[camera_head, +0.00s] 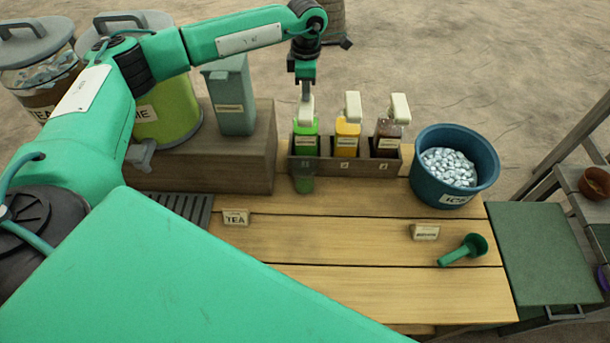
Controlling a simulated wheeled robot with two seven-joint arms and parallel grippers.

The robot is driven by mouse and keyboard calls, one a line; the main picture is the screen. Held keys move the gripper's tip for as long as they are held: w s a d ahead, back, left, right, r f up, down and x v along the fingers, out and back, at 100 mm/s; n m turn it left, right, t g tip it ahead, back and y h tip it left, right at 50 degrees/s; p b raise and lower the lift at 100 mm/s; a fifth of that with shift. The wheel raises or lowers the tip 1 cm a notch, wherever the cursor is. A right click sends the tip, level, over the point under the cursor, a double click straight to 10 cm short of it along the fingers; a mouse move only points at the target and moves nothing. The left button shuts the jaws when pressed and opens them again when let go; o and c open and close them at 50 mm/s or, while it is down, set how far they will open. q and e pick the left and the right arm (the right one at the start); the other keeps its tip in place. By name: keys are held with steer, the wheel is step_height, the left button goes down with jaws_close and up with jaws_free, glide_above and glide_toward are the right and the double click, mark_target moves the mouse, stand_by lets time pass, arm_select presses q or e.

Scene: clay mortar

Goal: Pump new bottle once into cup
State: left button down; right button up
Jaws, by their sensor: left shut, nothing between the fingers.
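A bottle with green contents (305,136) stands in the left slot of a wooden rack, with a white pump head on top. A bottle with orange contents (346,133) and one with dark brown contents (387,135) stand to its right, also with white pump heads. A translucent cup (304,181), greenish in look, stands in front of the green bottle, below its pump. My left gripper (306,92) is shut and empty, pointing down right at the green bottle's pump head and partly covering it. I cannot tell whether it touches. My right gripper is not in view.
A blue ice bucket (425,188) stands right of the rack (408,158). A green scoop (466,249) and small signs, one reading TEA (236,217), are on the wooden table (340,245). A grey-green canister (232,104) and a lime container (172,115) stand left. The table's middle is clear.

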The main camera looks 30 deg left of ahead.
arm_select(q)
steer(key=shift+r+p, duration=0.55)
steer(key=shift+r, duration=0.95)
steer(key=shift+r, duration=0.1)
steer(key=shift+r+p, duration=1.2)
steer(key=shift+r, duration=1.75)
steer(key=shift+r, duration=0.1)
